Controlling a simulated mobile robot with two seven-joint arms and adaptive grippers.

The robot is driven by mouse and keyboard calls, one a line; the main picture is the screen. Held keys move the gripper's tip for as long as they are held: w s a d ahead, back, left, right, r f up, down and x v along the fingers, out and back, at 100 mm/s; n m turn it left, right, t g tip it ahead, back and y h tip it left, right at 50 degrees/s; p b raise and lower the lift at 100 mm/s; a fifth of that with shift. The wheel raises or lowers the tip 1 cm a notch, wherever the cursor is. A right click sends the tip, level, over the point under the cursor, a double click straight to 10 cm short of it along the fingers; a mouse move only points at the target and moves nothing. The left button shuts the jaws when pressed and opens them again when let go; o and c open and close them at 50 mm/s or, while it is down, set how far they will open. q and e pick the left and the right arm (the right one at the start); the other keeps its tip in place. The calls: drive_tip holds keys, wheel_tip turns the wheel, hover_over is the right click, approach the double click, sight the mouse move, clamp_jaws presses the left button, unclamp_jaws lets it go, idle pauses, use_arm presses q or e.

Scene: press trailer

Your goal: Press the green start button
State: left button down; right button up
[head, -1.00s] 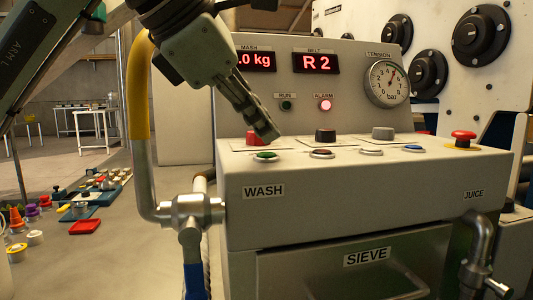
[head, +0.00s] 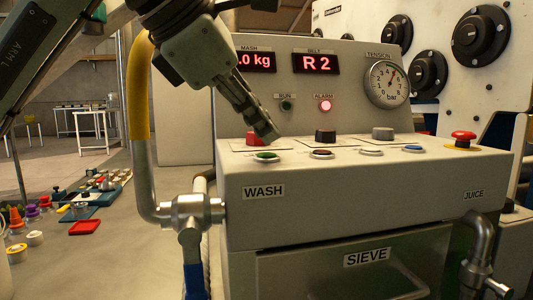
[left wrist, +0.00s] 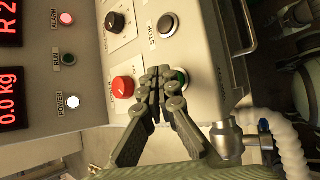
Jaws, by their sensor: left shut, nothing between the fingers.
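The green button (head: 265,156) sits in a pale ring at the left front of the grey control panel (head: 345,190), above the WASH label. My left gripper (head: 270,134) is shut and empty, pointing down at the panel, its tips close above and just behind the green button. Whether the tips touch it I cannot tell. In the left wrist view the gripper (left wrist: 158,82) partly covers the green button (left wrist: 181,77), which shows at the fingertips' right side. My right gripper is not in view.
A red knob (head: 253,138) stands just behind the green button. The ALARM lamp (head: 326,105) glows red; the RUN lamp (head: 286,105) looks unlit. A yellow-sleeved pipe (head: 139,90) rises at left.

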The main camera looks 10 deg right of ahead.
sight(263, 155)
use_arm(q)
drive_tip(key=shift+f+b, duration=0.35)
drive_tip(key=shift+f, duration=0.05)
drive_tip(key=shift+f+b, duration=0.35)
drive_tip(key=shift+f, duration=0.1)
idle(0.5)
drive_tip(key=shift+r, duration=0.15)
drive_tip(key=shift+r+p, duration=0.55)
drive_tip(key=shift+r, duration=0.15)
drive_tip(key=shift+r, duration=0.1)
wheel_tip(263, 155, up, 5)
drive_tip(key=p, duration=0.3)
drive_tip(key=shift+p, duration=0.4)
idle(0.3)
